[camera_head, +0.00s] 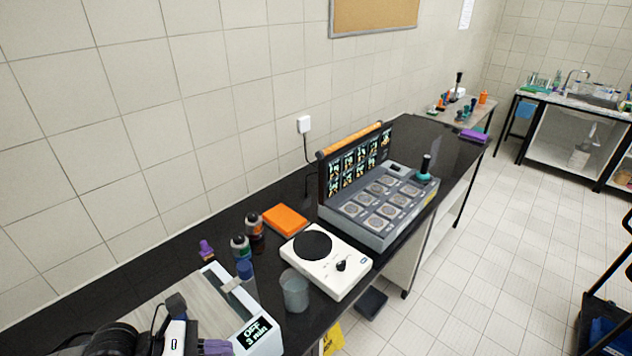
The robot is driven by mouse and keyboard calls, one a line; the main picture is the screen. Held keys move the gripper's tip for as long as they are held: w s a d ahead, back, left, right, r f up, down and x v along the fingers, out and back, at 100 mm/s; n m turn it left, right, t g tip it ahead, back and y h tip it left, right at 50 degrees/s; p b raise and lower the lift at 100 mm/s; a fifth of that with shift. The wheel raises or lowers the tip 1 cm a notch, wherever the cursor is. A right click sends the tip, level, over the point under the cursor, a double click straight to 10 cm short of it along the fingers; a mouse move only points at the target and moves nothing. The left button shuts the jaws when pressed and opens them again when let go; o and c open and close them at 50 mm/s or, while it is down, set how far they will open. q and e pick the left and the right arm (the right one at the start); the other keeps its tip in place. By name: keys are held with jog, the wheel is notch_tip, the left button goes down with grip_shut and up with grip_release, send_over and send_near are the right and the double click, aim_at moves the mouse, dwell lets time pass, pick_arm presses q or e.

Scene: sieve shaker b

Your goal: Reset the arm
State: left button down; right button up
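My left arm comes in at the bottom left corner. Its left gripper (214,346) shows only in part, cut by the frame's bottom edge, beside the white device with a lit display (252,334) reading "OFF 3 min". A purple ribbed piece shows at its end; I cannot tell whether the fingers are open or shut, or whether they hold anything. My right gripper is not in view.
On the black bench stand a clear beaker (295,290), a white hotplate (328,264), dark bottles (254,228), a blue-capped bottle (245,270), an orange box (285,219) and a grey multi-well machine (378,229) with a raised screen panel. Open tiled floor (480,260) lies right.

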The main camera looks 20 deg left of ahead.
pick_arm(q)
jog(key=w+a+r+n+t+h, duration=0.15)
jog(key=w+r+n+t, duration=0.25)
jog(key=r+n+t, duration=0.5)
jog(key=w+a+r+n+t+y, duration=0.1)
jog(key=a+n+t+y, duration=0.2)
jog(key=a+n+y, duration=0.5)
jog(key=w+a+r+n+t+y, duration=0.1)
jog(key=w+r+n+t+y, duration=0.15)
jog(key=n+y, duration=0.6)
jog(key=s+f+n+g+y, duration=0.1)
jog(key=s+f+n+g, duration=0.3)
jog(key=f+n+g, duration=0.45)
jog(key=s+f+n+g+y, duration=0.1)
jog(key=s+f+n+g, duration=0.4)
jog(key=f, duration=0.6)
jog(key=s+d+f+n+g+h, duration=0.5)
jog(key=s+d+f+n+h, duration=0.1)
jog(key=s+d+f, duration=0.85)
jog(key=w+a+p+v, duration=0.1)
jog(key=w+p+v, duration=0.1)
jog(key=p+v, duration=1.1)
jog(key=shift+r+m+p, duration=0.3)
jog(key=shift+p, duration=0.15)
jog(key=shift+a, duration=0.1)
